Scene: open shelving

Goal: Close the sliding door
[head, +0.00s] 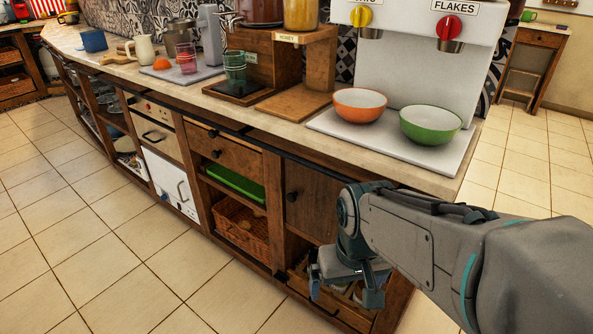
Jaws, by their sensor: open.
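A brown wooden door panel (315,195) with a dark round knob at its left edge sits under the counter near its right end, in the head view. I take it to be the sliding door; a dark rail runs along the counter edge above it. Left of it is an open compartment with a green tray (236,184) and a wicker basket (240,225). My gripper (343,291) is open and empty, pointing down, below and right of the knob and in front of the lower shelf. My arm hides the panel's right part. I cannot tell whether the gripper touches anything.
On the counter (240,105) stand an orange bowl (360,106), a green bowl (430,124) under a white dispenser (425,60), and a wooden stand (300,100). A wooden drawer (228,155) is above the open compartment. The tiled floor (130,260) at left is clear.

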